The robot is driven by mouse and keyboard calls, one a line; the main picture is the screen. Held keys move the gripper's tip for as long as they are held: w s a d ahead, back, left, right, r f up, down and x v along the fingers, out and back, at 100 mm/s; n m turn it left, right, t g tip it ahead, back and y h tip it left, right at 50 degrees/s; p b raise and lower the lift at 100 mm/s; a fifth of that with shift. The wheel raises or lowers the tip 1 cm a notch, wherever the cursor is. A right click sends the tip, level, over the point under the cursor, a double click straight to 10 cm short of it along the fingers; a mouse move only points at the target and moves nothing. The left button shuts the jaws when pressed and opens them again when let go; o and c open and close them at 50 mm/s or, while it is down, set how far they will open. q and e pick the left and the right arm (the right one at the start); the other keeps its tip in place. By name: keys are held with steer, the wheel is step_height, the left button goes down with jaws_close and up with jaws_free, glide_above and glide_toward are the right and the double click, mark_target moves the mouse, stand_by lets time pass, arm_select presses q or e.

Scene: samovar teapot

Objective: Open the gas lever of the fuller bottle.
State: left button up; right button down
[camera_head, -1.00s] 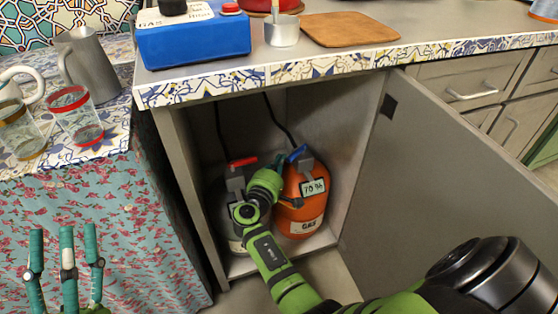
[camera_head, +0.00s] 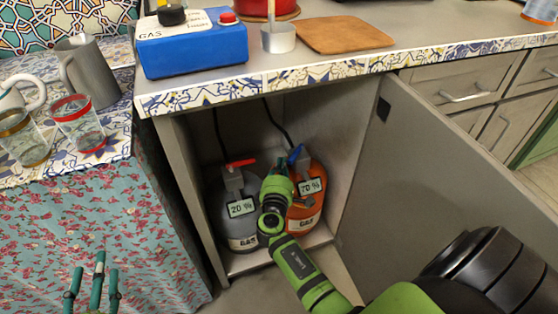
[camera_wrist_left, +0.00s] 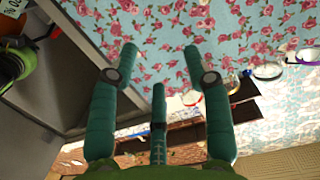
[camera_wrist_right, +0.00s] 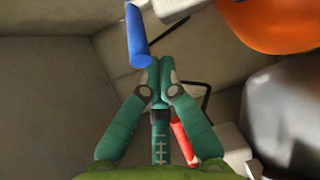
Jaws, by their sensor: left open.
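Two gas bottles stand in the open cabinet. The orange bottle (camera_head: 307,221) has a 70 % label (camera_head: 310,187) and a blue lever (camera_head: 295,154), so it is the fuller one. The grey bottle (camera_head: 215,207) has a 20 % label (camera_head: 241,208) and a red lever (camera_head: 240,163). My right gripper (camera_wrist_right: 158,68) is shut with its fingertips together, by the lower end of the blue lever (camera_wrist_right: 137,38); whether they touch is unclear. The red lever (camera_wrist_right: 184,140) shows beside its fingers. My left gripper (camera_head: 95,275) is open and empty by the flowered cloth.
The open cabinet door (camera_head: 440,170) stands right of my right arm. A counter (camera_head: 340,62) with a blue box (camera_head: 192,45) is above the bottles. Glasses and a metal jug (camera_head: 90,75) stand on the left table. Dark hoses run behind the bottles.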

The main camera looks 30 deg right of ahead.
arm_select(q)
step_height(320, 180, down, 5)
steer(key=s+a+g+y, duration=0.1)
steer(key=a+g, duration=0.1)
steer(key=g, duration=0.1)
arm_select(e)
steer(key=s+d+n+t+y, duration=0.1)
steer(key=y, duration=0.1)
steer(key=s+d+n+t+y, duration=0.1)
steer(key=s+n+y, duration=0.1)
steer(key=s+d+n+t+y+b, duration=0.1)
steer(key=n+y, duration=0.1)
steer(key=shift+s+d+t, duration=0.2)
steer(key=shift+s+t, duration=0.1)
steer(key=shift+s, duration=0.1)
arm_select(q)
steer(key=d+r+t+h, duration=0.2)
steer(key=r+t, duration=0.3)
steer(key=r, duration=0.5)
steer(key=shift+w+d+m+t, duration=0.3)
steer(key=shift+w+d+t, duration=0.1)
steer(key=shift+d, duration=0.3)
arm_select(e)
steer(key=shift+s+d, duration=0.25)
steer(key=shift+d, duration=0.25)
arm_select(q)
steer(key=shift+h, duration=0.4)
arm_select(e)
steer(key=shift+d, duration=0.1)
steer(key=v, duration=1.2)
